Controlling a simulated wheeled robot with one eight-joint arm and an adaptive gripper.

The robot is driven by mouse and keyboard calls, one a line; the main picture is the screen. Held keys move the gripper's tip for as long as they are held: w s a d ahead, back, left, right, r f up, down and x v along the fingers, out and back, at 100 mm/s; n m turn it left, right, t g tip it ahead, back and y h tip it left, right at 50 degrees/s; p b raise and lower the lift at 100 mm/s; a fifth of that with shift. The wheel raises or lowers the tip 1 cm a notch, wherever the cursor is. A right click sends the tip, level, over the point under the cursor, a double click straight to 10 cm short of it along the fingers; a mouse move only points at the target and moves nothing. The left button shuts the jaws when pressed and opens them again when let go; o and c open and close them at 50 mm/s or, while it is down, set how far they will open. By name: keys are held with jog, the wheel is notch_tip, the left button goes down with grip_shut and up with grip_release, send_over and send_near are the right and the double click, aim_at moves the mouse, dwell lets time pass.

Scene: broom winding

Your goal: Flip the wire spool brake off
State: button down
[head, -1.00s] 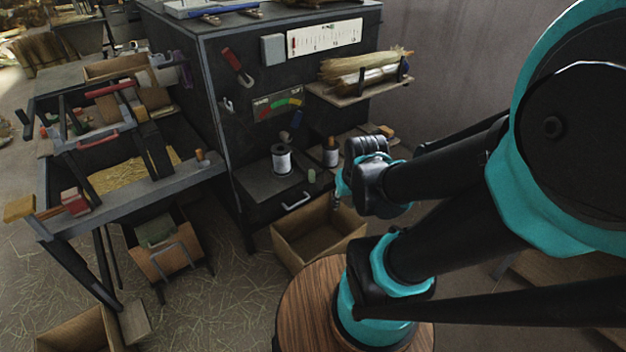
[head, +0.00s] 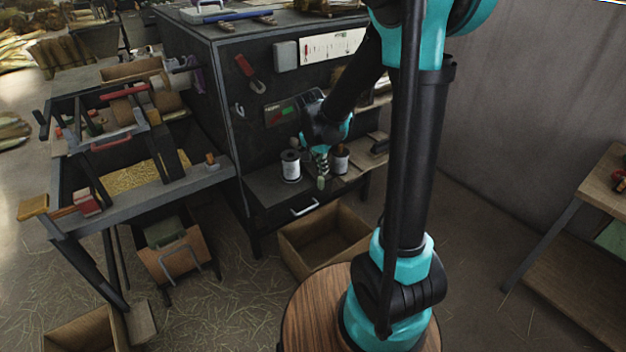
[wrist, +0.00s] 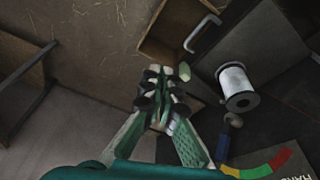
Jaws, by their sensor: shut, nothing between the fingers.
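The white wire spool (head: 291,166) stands on the dark shelf of the cabinet, and the wrist view shows it right of my fingers (wrist: 237,88). My gripper (head: 322,168) is shut and empty, pointing down between this spool and a second one. In the wrist view, my gripper (wrist: 160,98) has its closed fingertips left of the spool. A small pale green knob (wrist: 184,71) lies just beyond the fingertips; it also shows in the head view (head: 321,183). A blue-and-wood handle (wrist: 229,127) is beside the spool. I cannot tell which of these is the brake.
A second spool (head: 341,160) with a brown top stands right of my gripper. A coloured gauge (head: 281,112) is on the panel behind. An open cardboard box (head: 325,238) sits below the shelf, near the drawer handle (head: 305,208). A rack bench (head: 150,195) stands left.

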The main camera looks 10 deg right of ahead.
aim_at(313, 178)
jog(key=w+a+f+m+h, duration=0.2)
jog(key=w+a+f+m, duration=0.3)
jog(key=w+a, duration=0.4)
jog(key=shift+w+f+m+g, duration=0.3)
jog(key=shift+w+f+m, duration=0.1)
jog(key=shift+w+f, duration=0.1)
jog(key=shift+d, duration=0.1)
jog(key=w+d+f, duration=0.2)
jog(key=d+f, duration=0.5)
jog(key=f, duration=0.2)
jog(key=shift+w, duration=0.25)
jog(key=shift+d, duration=0.15)
